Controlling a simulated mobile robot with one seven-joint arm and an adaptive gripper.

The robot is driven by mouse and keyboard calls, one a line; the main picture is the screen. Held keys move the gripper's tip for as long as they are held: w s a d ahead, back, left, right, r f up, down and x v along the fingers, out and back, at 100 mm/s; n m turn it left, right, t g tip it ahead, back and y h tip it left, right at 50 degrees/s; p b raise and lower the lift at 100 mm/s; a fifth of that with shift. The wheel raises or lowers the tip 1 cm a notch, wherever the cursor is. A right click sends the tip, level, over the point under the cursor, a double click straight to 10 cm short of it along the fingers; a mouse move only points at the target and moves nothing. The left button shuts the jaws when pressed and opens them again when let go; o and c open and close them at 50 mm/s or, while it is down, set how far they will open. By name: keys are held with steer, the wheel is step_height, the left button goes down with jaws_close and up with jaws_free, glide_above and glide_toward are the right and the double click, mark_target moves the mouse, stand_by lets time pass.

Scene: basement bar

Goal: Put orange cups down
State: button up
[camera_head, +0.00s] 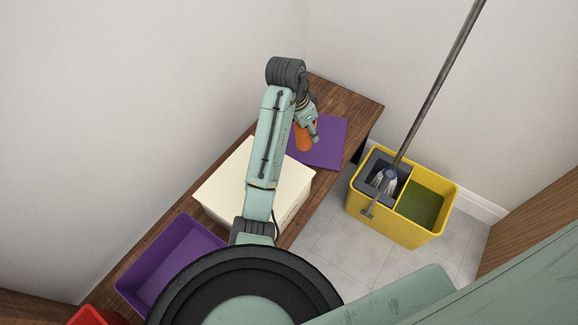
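An orange cup (304,136) is at my gripper (311,131), over or on a flat purple mat (329,148) near the far end of the wooden table. The gripper covers part of the cup. I cannot tell whether the fingers grip it or only stand beside it, nor whether the cup touches the mat. Only one orange cup shows.
A cream box (223,186) stands mid-table under my arm. A purple bin (165,262) and a red container (88,316) lie toward the lower left. A yellow mop bucket (396,228) with a mop (436,88) stands on the floor to the right. Walls enclose the table.

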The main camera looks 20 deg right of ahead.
steer(key=shift+f+b, duration=0.45)
steer(key=shift+f, duration=7.9)
steer(key=o, duration=0.9)
steer(key=shift+f, duration=0.15)
